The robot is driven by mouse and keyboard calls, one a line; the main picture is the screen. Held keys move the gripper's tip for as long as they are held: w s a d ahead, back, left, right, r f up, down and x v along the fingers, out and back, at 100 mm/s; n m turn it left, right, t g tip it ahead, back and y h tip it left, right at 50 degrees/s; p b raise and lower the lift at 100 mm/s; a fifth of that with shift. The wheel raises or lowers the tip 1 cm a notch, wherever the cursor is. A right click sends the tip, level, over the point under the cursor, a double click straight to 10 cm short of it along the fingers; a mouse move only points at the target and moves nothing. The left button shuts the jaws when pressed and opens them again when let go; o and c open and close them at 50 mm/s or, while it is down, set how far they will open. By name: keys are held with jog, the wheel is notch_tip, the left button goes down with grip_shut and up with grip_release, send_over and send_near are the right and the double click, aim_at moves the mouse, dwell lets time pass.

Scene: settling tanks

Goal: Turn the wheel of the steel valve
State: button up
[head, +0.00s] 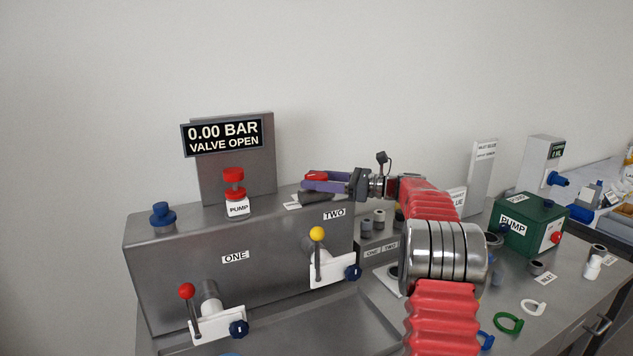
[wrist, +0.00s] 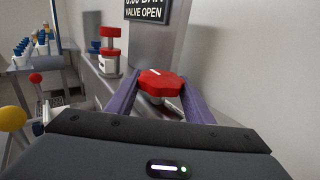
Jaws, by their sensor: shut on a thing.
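The red wheel (wrist: 160,83) of the steel valve, with a white mark on top, sits between my gripper's two purple fingers in the wrist view. My gripper (head: 309,183) is shut on this wheel, one finger on each side. In the head view a bit of the red wheel (head: 317,176) shows above the fingers, on top of the steel cabinet (head: 150,258). The valve's body is mostly hidden under the wheel and fingers. The display (head: 222,137) behind reads 0.00 BAR, VALVE OPEN.
A red-topped pump button (head: 234,187) and a blue knob (head: 162,214) stand on the cabinet, left of my gripper. Red-ball (head: 187,291) and yellow-ball (head: 317,233) levers stick out of its front. A green pump box (head: 531,224) stands at the right. The wall is close behind.

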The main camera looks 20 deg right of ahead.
jog(key=shift+g, duration=0.3)
jog(key=o, duration=1)
jog(key=shift+o, duration=0.2)
jog(key=v, duration=1.3)
jog(key=shift+s+d+f, duration=0.15)
jog(key=shift+d+f, duration=0.1)
jog(key=shift+d, duration=0.1)
